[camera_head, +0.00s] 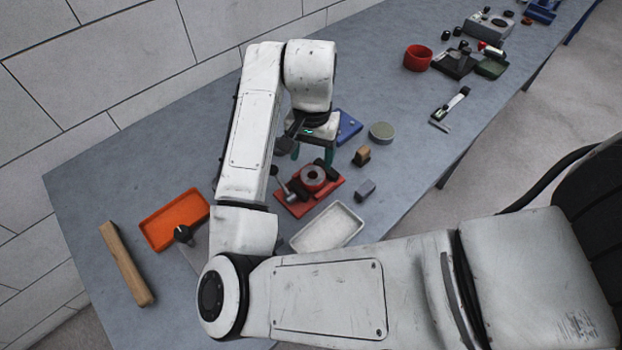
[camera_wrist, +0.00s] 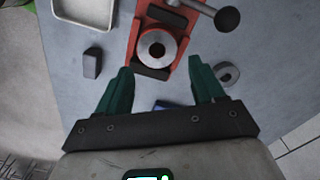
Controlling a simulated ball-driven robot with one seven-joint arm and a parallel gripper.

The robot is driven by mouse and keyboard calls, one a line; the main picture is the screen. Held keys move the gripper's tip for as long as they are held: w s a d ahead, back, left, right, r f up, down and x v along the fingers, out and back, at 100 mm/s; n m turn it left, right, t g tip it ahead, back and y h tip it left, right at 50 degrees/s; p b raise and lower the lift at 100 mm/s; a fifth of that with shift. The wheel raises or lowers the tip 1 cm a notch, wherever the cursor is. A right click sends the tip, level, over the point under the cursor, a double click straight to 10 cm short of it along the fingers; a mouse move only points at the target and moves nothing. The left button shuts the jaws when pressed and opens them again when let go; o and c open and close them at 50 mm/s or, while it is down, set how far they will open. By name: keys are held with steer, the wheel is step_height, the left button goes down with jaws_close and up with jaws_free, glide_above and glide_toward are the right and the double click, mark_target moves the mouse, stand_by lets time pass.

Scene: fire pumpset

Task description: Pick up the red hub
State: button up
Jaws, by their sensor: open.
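The red hub (camera_head: 313,173) is a short round piece with a grey top and a central hole. It sits in a red clamp-like fixture (camera_head: 295,209) with dark jaws and a bar handle. In the wrist view the hub (camera_wrist: 157,37) is near the top centre, within the red fixture (camera_wrist: 190,22). My gripper (camera_head: 312,153) is just behind and above the hub in the head view. In the wrist view my gripper (camera_wrist: 160,70) has its green fingers spread wide and empty, with the hub beyond the gap between the tips. I see no contact.
A white tray (camera_head: 327,228), a grey block (camera_head: 365,190), a wooden block (camera_head: 361,156) and a round tin (camera_head: 381,132) stand near the fixture. An orange tray (camera_head: 160,229) and a wooden bar (camera_head: 126,263) lie left. A red cup (camera_head: 417,57) stands farther along the table.

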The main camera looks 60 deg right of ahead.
mark_target(313, 171)
steer(key=shift+s+a+f, duration=0.1)
steer(key=shift+s+f, duration=0.05)
steer(key=shift+f, duration=1.35)
steer(key=shift+s+a+f, duration=0.1)
steer(key=shift+f, duration=1.35)
steer(key=shift+c, duration=0.2)
steer(key=c, duration=1.1)
steer(key=shift+r, duration=0.1)
